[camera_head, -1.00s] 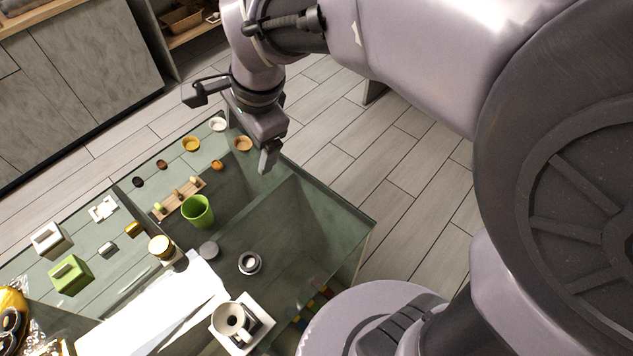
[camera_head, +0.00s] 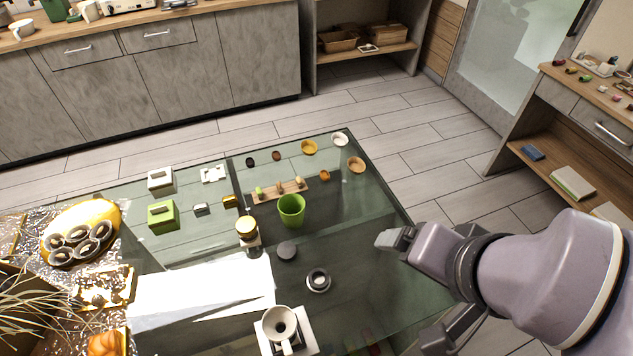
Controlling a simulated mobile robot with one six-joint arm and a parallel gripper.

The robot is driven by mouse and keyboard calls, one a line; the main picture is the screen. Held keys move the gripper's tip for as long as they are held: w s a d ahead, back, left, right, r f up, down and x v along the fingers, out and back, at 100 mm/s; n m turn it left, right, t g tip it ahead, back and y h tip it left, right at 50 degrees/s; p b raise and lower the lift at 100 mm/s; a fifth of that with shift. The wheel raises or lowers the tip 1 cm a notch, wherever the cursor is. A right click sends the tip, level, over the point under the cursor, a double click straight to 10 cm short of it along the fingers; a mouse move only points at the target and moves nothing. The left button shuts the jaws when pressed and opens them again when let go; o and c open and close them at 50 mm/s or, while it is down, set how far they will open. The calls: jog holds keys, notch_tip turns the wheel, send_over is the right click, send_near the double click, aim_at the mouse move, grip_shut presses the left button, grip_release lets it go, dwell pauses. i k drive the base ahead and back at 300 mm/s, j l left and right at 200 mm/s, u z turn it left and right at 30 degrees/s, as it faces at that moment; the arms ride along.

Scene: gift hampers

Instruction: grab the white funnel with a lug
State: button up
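The white funnel (camera_head: 280,323) with a lug sits on a white square stand (camera_head: 302,341) near the front of the glass table (camera_head: 388,283). Its wide mouth faces up and its lug points toward the bottom of the picture. My gripper (camera_head: 388,239) is at the table's right edge, to the right of the funnel and apart from it. Part of the gripper is hidden by its own body and the arm, so the gap between its fingers does not show clearly.
A green cup (camera_head: 291,211), a grey disc (camera_head: 287,250) and a small white ring-shaped piece (camera_head: 318,281) stand behind the funnel. A gold-lidded jar (camera_head: 246,229) stands by white paper (camera_head: 200,292). Several small bowls line the far edge. A foil-lined hamper (camera_head: 125,215) fills the left.

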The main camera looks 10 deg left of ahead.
aim_at(279, 322)
jog(key=u, duration=1.65)
jog(key=k+z, duration=0.1)
jog(key=k+j, duration=0.05)
jog(key=k, duration=0.05)
